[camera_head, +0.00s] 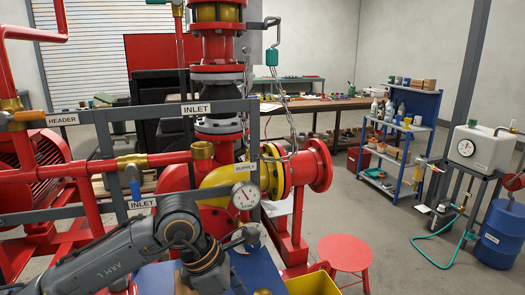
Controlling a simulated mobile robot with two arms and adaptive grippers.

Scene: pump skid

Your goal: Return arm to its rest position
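My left arm comes in from the bottom left, dark grey, bent at an elbow in front of the red pipework. Its wrist end is low in the middle, just under the pressure gauge (245,196). My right arm and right gripper do not show.
The pump skid's red pipes (150,160) and grey rails (115,113) stand close in front of my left arm. A red stool (345,253), blue shelf cart (409,140) and blue drum (499,235) stand right. The floor between them is mostly open.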

